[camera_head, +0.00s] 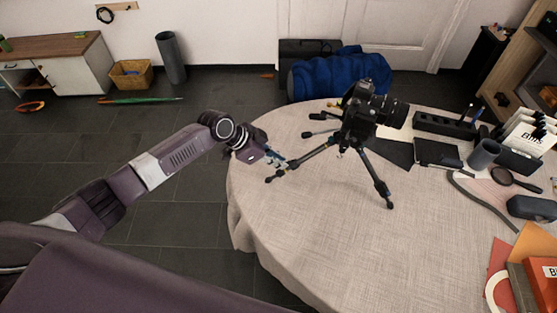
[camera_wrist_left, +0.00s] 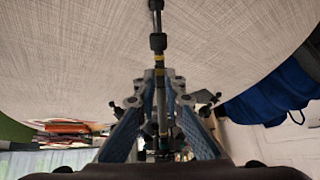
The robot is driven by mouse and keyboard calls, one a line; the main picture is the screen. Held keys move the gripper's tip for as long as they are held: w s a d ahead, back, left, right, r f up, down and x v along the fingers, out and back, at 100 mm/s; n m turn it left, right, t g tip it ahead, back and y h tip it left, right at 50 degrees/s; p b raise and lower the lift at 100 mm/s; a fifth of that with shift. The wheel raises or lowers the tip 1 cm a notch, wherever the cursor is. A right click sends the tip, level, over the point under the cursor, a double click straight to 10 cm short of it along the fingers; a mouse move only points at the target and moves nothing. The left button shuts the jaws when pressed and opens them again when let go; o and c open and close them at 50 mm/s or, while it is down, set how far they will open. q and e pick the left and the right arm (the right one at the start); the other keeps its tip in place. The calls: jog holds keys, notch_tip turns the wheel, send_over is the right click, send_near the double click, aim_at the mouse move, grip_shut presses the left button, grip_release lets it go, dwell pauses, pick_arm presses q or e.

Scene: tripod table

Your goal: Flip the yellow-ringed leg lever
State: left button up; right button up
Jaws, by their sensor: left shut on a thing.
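A black tripod (camera_head: 352,130) with a camera on top stands on the round table, its legs spread. One leg (camera_head: 310,156) points toward the front left. My left gripper (camera_head: 277,160) is at the lower part of this leg. In the left wrist view the leg (camera_wrist_left: 158,42) with a yellow ring (camera_wrist_left: 159,58) runs down between the fingers of my left gripper (camera_wrist_left: 160,82). The fingers are shut on the leg around its lever joint. The lever is hidden among the fingers, so its position cannot be told. My right gripper is not in view.
The pale cloth-covered table (camera_head: 300,220) is clear at the front and left. A black camera (camera_head: 375,112) sits on the tripod. A blue bag (camera_head: 340,72) lies behind.

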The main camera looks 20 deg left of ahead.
pick_arm(q)
jog(key=shift+w+d+r, duration=0.1)
jog(key=shift+r, duration=0.2)
jog(key=shift+d+r+p, duration=0.15)
jog(key=shift+r+p, duration=0.1)
jog(key=shift+p, duration=0.1)
grip_shut()
jog(key=shift+d+r, duration=0.1)
jog(key=shift+r, duration=0.15)
jog(key=shift+w+d+r+p, duration=0.15)
jog(key=shift+d+r+p, duration=0.05)
jog(key=shift+d+p, duration=0.1)
jog(key=shift+w+d+r, duration=0.1)
jog(key=shift+d+r, duration=0.05)
jog(key=shift+r, duration=0.05)
jog(key=shift+c, duration=0.2)
grip_release()
